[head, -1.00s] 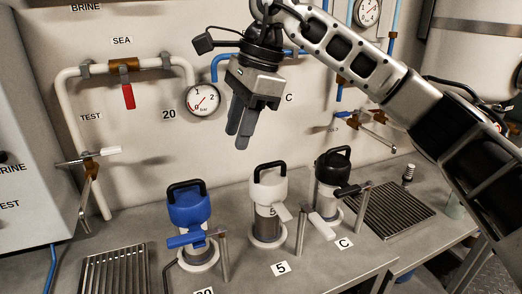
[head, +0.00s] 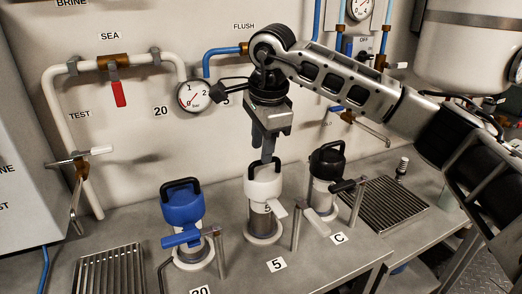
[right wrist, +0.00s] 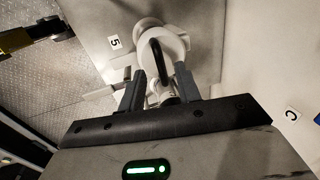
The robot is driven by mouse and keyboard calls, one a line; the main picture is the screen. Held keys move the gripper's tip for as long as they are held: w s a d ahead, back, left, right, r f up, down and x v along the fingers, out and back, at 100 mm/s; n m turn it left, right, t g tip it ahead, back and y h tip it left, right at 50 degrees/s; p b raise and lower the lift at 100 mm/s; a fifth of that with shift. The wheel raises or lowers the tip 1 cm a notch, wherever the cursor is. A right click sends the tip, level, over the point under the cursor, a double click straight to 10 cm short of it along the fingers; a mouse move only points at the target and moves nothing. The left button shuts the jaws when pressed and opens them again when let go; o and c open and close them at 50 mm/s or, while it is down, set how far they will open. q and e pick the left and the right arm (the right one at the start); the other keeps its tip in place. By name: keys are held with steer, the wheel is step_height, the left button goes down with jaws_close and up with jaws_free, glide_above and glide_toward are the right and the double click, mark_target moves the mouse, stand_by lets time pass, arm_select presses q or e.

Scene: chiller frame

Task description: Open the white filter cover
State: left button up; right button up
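The white filter cover (head: 263,187) sits on the middle filter housing, behind the label 5, with a black loop handle on top. It also shows in the right wrist view (right wrist: 172,42), with its black handle (right wrist: 158,58). My right gripper (head: 267,158) points down right above this cover. In the right wrist view my right gripper (right wrist: 159,85) is open, with one finger on each side of the handle and visible gaps. I cannot tell how far the fingertips reach down beside the handle. My left gripper is not in view.
A blue-capped filter (head: 183,202) stands left and a black-capped filter (head: 326,162) stands close on the right. A white lever (head: 278,208) sticks out at the white filter's front. Pipes and a gauge (head: 194,96) are on the wall behind. Drain grates lie at both sides.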

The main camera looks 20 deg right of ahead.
mark_target(266, 178)
steer(key=shift+w+f, duration=0.25)
steer(key=shift+f, duration=1)
jaws_close()
